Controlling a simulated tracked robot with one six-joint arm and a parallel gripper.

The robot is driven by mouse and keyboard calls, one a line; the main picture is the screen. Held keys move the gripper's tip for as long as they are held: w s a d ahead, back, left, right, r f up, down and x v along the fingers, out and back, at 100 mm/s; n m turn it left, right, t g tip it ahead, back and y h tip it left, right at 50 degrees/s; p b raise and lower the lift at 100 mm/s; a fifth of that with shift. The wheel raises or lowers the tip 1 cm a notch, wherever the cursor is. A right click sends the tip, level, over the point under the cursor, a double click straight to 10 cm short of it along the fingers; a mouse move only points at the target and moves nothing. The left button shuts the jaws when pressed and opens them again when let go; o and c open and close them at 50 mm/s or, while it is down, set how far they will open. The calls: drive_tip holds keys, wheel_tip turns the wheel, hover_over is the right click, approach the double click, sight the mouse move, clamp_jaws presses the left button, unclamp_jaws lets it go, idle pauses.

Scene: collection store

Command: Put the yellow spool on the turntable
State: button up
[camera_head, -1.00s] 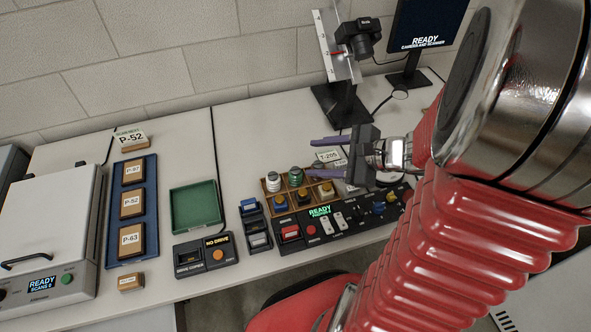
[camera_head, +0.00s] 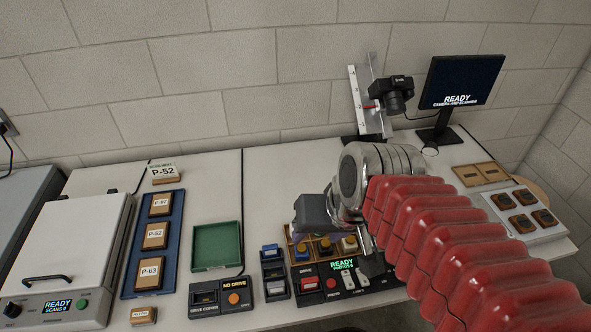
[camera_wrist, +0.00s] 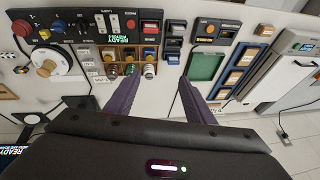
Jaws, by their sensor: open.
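My gripper (camera_wrist: 161,80) is open and empty. Its two purple fingers reach over the table between the spool rack and the green tray in the wrist view. The yellow spool (camera_head: 349,243) stands at the front right of the wooden spool rack (camera_head: 288,250); it also shows in the wrist view (camera_wrist: 111,54). Other spools, including blue and orange, stand in the rack. The round white turntable (camera_wrist: 37,62) is left of the rack in the wrist view, with a small orange-yellow piece over it. My arm hides the turntable in the head view.
A control panel (camera_head: 313,284) runs along the front of the rack. The green tray (camera_head: 216,246) looks empty. A blue tray (camera_head: 135,273) holds several labelled blocks. The camera on its stand (camera_head: 392,95) and a monitor (camera_head: 461,80) stand at the back right.

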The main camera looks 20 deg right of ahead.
drive_tip(key=r+n, duration=0.1)
drive_tip(key=r+n+t+h, duration=0.1)
drive_tip(key=r, duration=0.1)
drive_tip(key=shift+s+d, duration=0.15)
drive_tip(key=shift+d, duration=0.05)
drive_tip(key=shift+f, duration=0.1)
drive_tip(key=shift+c, duration=0.7)
